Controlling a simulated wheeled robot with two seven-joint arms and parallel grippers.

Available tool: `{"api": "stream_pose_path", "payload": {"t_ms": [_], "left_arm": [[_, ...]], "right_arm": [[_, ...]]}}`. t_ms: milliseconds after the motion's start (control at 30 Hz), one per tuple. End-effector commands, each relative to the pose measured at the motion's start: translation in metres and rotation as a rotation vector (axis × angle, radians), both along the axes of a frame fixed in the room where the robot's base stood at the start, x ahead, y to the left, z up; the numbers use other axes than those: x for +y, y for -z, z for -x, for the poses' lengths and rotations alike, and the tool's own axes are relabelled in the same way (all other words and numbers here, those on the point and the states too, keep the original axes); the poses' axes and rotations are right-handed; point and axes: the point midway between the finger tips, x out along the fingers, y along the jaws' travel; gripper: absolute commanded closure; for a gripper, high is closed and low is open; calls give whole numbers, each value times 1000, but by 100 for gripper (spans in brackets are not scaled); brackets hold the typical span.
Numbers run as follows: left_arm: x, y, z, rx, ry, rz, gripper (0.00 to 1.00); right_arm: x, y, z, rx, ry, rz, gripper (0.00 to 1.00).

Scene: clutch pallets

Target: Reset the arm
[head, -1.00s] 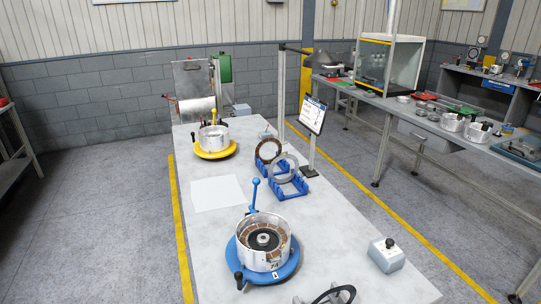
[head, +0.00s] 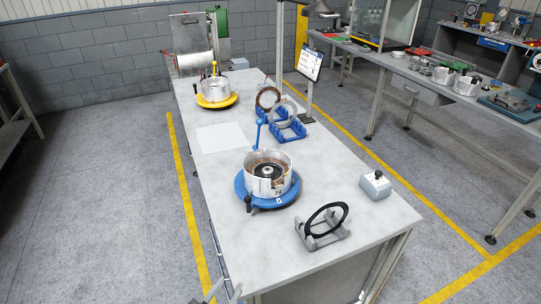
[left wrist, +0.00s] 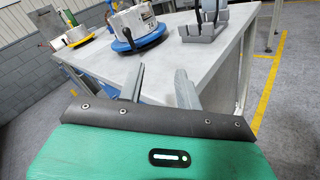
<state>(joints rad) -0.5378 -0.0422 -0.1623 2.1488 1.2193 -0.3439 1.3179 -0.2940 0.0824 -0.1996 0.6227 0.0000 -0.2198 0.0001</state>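My left gripper (head: 225,292) shows at the bottom edge of the head view, in front of the table's near left corner. In the left wrist view its two grey fingers (left wrist: 160,88) stand apart with nothing between them. It is open, empty and clear of the table. My right gripper cannot be made out in these frames. The white table (head: 330,185) carries a blue round pallet (head: 283,199) with a metal clutch drum (head: 250,170) on it. A yellow pallet (head: 202,102) with another drum (head: 217,90) stands farther back.
A black ring stands in a grey holder (head: 318,240) near the table's front edge. A grey button box (head: 376,185) is at the right edge. Blue racks (head: 292,132) hold rings in the middle. A white sheet (head: 220,138) lies at left. Floor left of the table is free.

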Motion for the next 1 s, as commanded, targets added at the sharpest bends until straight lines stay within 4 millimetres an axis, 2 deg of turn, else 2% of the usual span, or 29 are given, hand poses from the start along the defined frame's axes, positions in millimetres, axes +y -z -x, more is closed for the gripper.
{"api": "stream_pose_path", "payload": {"t_ms": [133,267,400,500,633,800,1000], "left_arm": [[-10,1,12,-70,122,-262,65],[-17,9,29,-149,274,-577,65],[-11,30,55,-250,516,-1036,65],[8,47,75,-299,714,-1360,65],[41,62,97,-321,952,-1673,65],[81,69,119,-305,1211,-1929,65],[124,65,142,-252,1482,-2115,65]], "right_arm": [[-4,0,-3,-3,0,4,64],[-4,0,5,6,0,4,64],[-3,0,11,13,0,4,64],[-1,0,11,13,0,2,64],[3,0,9,12,2,-3,64],[9,1,9,11,2,-9,64],[7,0,7,9,0,-7,64]]}}
